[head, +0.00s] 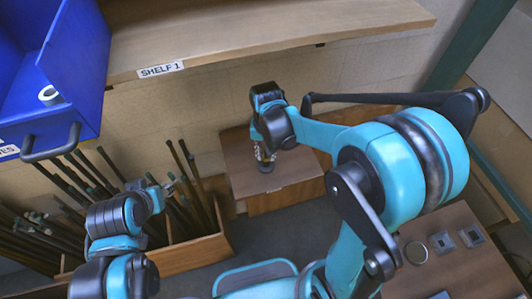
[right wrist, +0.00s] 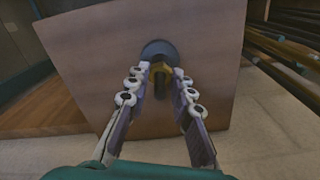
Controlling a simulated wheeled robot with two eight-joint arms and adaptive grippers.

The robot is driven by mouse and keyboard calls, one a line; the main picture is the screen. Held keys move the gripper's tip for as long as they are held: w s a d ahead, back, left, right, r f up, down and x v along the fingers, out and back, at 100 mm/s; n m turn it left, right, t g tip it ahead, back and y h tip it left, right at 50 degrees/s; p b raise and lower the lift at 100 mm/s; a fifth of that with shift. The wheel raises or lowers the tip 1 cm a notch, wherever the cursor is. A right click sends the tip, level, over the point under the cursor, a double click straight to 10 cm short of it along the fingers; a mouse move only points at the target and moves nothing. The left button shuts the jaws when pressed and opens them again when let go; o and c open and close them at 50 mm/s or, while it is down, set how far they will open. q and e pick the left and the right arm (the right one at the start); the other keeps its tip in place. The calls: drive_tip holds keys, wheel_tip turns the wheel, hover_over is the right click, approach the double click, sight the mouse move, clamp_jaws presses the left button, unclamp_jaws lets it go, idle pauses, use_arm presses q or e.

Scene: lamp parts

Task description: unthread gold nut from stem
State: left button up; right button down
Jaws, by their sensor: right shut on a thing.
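The gold nut (right wrist: 161,69) sits between the fingertips of my right gripper (right wrist: 161,76), in front of a dark round base (right wrist: 158,47). A short dark stem (right wrist: 159,90) shows between the fingers at the nut. My right gripper is shut on the nut. In the head view my right gripper (head: 265,152) points down over the wooden block-like stand (head: 240,175), and the dark base (head: 266,168) shows just below its fingertips. The nut is hidden there. My left gripper (head: 168,186) is at the left near the dark rods; its opening is too small to judge.
Dark rods (head: 187,160) stand in a wooden bin (head: 190,258) at the left. A blue bin (head: 75,60) holding a white ring (head: 49,95) is at the upper left. A wooden shelf (head: 250,30) runs behind. A wooden table (head: 460,265) with small parts is at the lower right.

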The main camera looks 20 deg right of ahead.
drive_tip(key=shift+n, duration=0.3)
drive_tip(key=n, duration=0.5)
drive_tip(key=shift+n, duration=0.7)
drive_tip(key=n, duration=0.4)
drive_tip(key=shift+b, duration=0.35)
drive_tip(key=n, duration=0.3)
drive_tip(key=shift+r, duration=0.1)
drive_tip(key=shift+n, duration=0.9)
drive_tip(key=n, duration=0.5)
